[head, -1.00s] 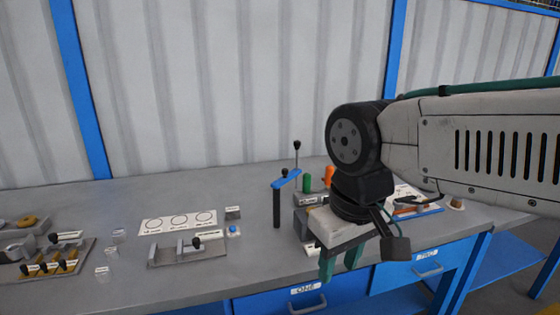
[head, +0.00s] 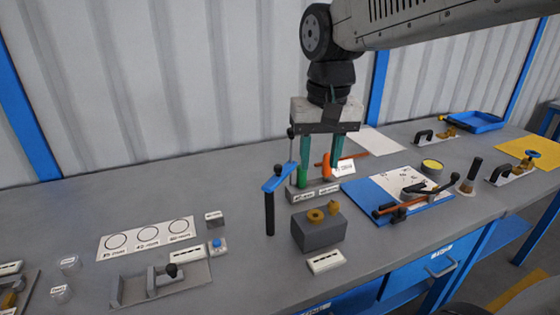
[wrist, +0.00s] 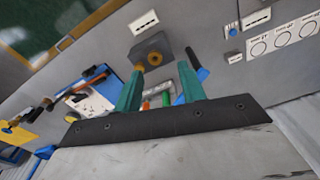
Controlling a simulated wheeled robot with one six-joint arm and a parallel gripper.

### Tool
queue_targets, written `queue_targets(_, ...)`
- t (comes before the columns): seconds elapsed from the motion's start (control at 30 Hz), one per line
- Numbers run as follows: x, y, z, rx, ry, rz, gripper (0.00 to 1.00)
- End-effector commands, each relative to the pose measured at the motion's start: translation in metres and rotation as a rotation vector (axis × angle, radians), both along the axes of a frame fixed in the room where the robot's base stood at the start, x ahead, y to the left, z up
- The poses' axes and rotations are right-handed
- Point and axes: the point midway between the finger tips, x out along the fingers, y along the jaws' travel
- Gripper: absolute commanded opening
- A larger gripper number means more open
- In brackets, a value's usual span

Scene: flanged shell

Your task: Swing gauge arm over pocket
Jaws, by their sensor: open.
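A blue gauge arm (head: 278,178) sits on top of a dark upright post (head: 269,213), with a thin black-knobbed rod (head: 291,150) at its far end. It also shows in the wrist view (wrist: 201,70), beside one finger. To its right is a grey block (head: 319,231) with two brass-coloured round parts (head: 315,215) on top; a pocket in it cannot be made out. My gripper (head: 317,178) points down with green fingers apart and empty, behind the block and right of the gauge arm. In the wrist view the fingers (wrist: 159,82) are spread, with the block beyond them.
A grey stand (head: 312,194) with green and orange handles is close below my fingers. A blue board (head: 372,202) with tools lies right. A white card with circles (head: 148,239), a metal fixture (head: 160,283) and a blue button box (head: 218,247) are left.

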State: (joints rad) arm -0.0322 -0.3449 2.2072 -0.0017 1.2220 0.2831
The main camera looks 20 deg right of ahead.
Motion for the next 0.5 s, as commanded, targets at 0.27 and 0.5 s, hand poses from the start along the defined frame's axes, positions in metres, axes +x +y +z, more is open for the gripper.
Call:
queue_targets(0.27, 0.117, 0.014, -0.009, 0.006, 0.047, -0.181, 0.40)
queue_targets(0.5, 0.154, 0.020, -0.021, 0.006, 0.058, -0.244, 0.40)
